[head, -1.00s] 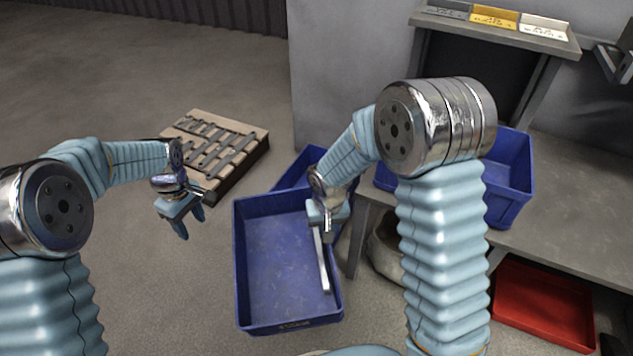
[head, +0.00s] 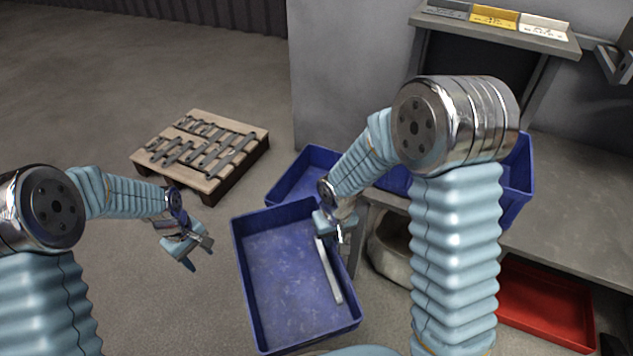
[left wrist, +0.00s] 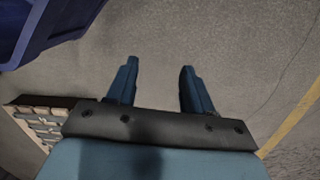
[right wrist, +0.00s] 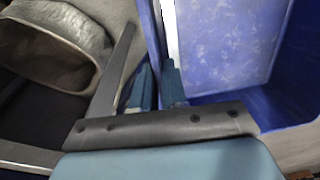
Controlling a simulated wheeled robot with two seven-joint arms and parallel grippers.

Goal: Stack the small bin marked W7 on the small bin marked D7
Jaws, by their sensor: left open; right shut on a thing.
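A large open blue bin (head: 293,334) is in front of me in the head view, with a grey metal bracket (head: 328,268) lying along its right side. My right gripper (head: 337,232) is shut on this bin's right wall, which the right wrist view shows between the fingers (right wrist: 158,82). My left gripper (head: 196,258) is open and empty, left of the bin and apart from it. Its spread fingers (left wrist: 158,82) show over bare floor. A second blue bin (head: 312,158) is just behind, partly hidden. I can read no W7 or D7 marking on any bin.
A pallet (head: 228,182) with several metal brackets stands at the back left. More blue bin (head: 517,180) shows on the grey workbench (head: 570,210) behind my right arm. A pale sack-like container (head: 390,255) and a red tray (head: 545,303) are below. Floor on the left is clear.

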